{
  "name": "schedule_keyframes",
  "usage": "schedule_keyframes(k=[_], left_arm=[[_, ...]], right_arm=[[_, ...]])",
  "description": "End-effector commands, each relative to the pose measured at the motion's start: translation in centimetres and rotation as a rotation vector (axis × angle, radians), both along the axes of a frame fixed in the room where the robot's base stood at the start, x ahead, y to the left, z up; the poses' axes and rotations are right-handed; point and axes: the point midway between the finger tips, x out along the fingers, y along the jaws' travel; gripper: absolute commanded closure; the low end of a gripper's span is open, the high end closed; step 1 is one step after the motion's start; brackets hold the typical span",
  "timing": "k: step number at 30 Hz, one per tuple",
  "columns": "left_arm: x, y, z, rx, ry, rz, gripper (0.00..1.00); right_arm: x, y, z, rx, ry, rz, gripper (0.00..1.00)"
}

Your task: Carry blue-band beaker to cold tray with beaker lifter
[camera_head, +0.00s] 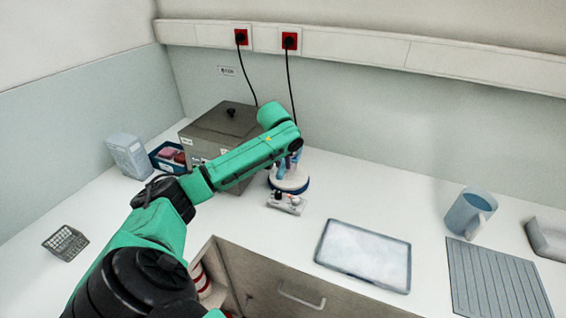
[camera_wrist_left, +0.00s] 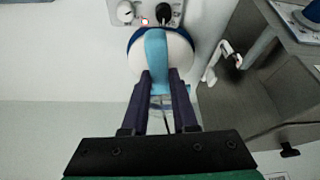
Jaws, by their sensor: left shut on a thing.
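My left gripper (camera_head: 292,158) is over the round white hotplate (camera_head: 290,183) with the blue rim, at the back middle of the counter. In the left wrist view its two dark fingers (camera_wrist_left: 165,80) are shut on a light blue piece, which looks like the beaker lifter (camera_wrist_left: 155,50). The lifter stretches over the round white top. I cannot make out the blue-band beaker; my gripper and arm cover much of that spot. A flat pale tray with a dark rim (camera_head: 364,254), likely the cold tray, lies empty at the front, right of the hotplate. My right gripper is not in view.
A grey lidded box (camera_head: 222,125) stands behind my left arm. A blue jug (camera_head: 468,212) and a grey ribbed mat (camera_head: 497,280) are at the right. A wire basket (camera_head: 66,242) is at the left. The counter between hotplate and pale tray is clear.

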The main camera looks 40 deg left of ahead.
Motion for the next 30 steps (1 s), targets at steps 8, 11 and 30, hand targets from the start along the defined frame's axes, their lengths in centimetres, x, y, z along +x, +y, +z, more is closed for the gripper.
schedule_keyframes(k=[8,11,30], left_arm=[[0.0,0.0,1.9,0.000,-0.002,0.001,1.00],[0.0,0.0,2.4,0.000,-0.002,0.001,1.00],[0.1,0.0,5.7,-0.001,-0.003,-0.001,1.00]], right_arm=[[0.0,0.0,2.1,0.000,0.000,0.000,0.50],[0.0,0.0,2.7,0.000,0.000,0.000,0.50],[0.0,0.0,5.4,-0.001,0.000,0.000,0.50]])
